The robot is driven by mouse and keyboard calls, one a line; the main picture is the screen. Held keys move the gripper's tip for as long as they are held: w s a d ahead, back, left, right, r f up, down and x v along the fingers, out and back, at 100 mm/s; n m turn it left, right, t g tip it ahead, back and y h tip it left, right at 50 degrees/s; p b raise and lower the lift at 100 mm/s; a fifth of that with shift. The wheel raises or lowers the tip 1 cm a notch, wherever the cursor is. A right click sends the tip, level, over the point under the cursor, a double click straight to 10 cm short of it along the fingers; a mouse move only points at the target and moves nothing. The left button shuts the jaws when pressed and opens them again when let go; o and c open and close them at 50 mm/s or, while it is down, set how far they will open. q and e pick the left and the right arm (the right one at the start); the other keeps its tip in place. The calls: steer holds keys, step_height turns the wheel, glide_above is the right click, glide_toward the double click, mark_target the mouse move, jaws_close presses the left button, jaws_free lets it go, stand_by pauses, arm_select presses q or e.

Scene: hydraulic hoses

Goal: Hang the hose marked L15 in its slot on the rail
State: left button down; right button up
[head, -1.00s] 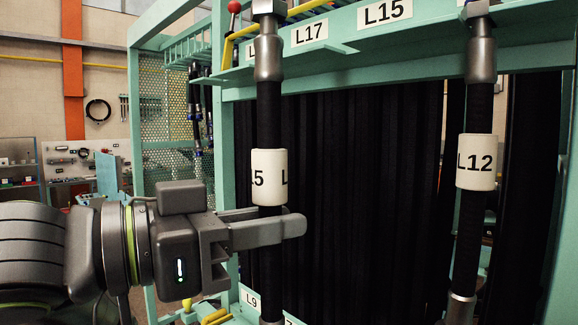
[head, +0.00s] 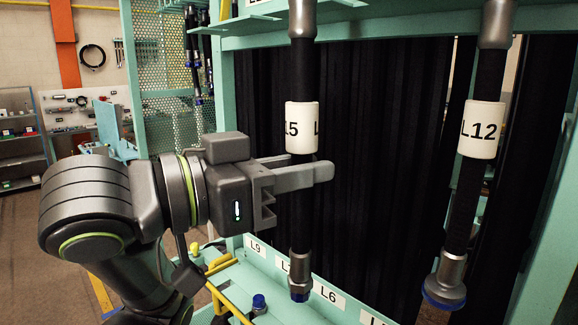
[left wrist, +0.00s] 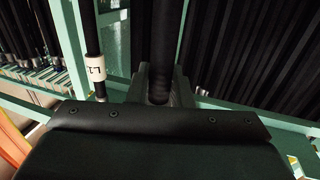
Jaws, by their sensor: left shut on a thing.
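My left gripper (head: 310,175) is shut on a black hose (head: 302,75) just below its white label (head: 302,128). The label is turned, so only a "5" with part of a digit before it and the edge of an "L" show. The hose is upright, with a metal fitting (head: 300,272) at its lower end. Its top runs out of the picture in front of the teal rail (head: 400,38). In the left wrist view, the held hose (left wrist: 168,40) runs up between the fingers. The L15 slot plate is out of view. My right gripper is not in view.
Another hose, marked L12 (head: 482,130), hangs slightly tilted at the right, with a blue-rimmed lower end. A lower teal bar carries plates such as L9 (head: 255,246) and L6 (head: 329,296). A black curtain (head: 385,150) fills the frame behind.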

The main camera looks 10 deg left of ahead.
arm_select(q)
steer(key=shift+w+d, duration=0.4)
steer(key=shift+w, duration=0.1)
steer(key=w+d+b, duration=0.3)
steer(key=w+d, duration=0.1)
steer(key=w, duration=0.2)
steer(key=shift+d+f, duration=0.25)
stand_by(0.4)
stand_by(0.4)
steer(key=c, duration=1.2)
jaws_free()
steer(key=shift+c, duration=0.2)
steer(key=shift+a+b, duration=0.15)
steer(key=shift+b, duration=0.15)
